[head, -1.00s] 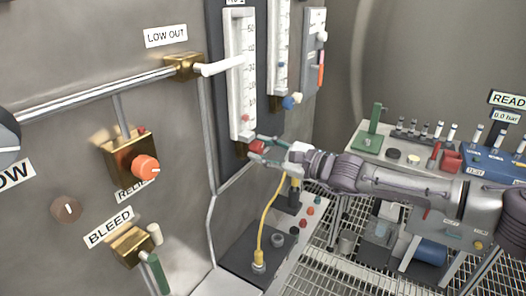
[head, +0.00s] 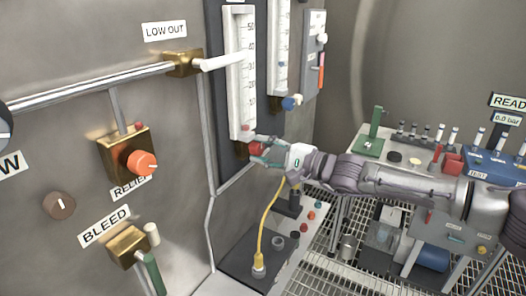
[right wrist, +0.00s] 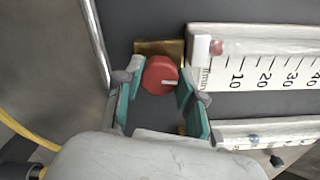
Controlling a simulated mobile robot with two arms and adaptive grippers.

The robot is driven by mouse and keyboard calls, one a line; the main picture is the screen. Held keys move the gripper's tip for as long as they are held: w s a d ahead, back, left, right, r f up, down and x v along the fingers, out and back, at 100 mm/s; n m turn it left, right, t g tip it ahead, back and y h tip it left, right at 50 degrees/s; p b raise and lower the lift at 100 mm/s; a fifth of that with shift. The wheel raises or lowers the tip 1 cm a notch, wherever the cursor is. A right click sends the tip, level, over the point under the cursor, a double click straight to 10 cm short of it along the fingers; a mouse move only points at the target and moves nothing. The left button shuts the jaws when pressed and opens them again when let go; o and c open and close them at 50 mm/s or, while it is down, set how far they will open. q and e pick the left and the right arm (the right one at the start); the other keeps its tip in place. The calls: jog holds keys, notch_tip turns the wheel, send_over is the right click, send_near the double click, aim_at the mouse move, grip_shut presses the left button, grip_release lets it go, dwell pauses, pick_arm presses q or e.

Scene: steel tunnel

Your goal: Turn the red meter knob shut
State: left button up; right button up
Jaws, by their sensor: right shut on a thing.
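The red meter knob (head: 255,148) sits on a brass block at the foot of the left white meter tube (head: 241,75). My right gripper (head: 264,150) reaches it from the right, with its green fingers at the knob. In the right wrist view the red knob (right wrist: 160,76) lies between the two fingers of the right gripper (right wrist: 160,88), which is shut on it. The small red float (right wrist: 216,47) is near the low end of the scale. My left gripper is not in view.
A blue knob (head: 288,103) sits under the second meter just right. The white LOW OUT lever (head: 222,62) sticks out at upper left. A yellow cable (head: 262,225) rises below my right gripper. An orange relief knob (head: 142,164) is on the left panel.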

dwell(0.4)
jog(key=o, duration=1.1)
jog(key=shift+o, duration=0.2)
jog(key=v, duration=1.2)
jog(key=shift+a, duration=0.1)
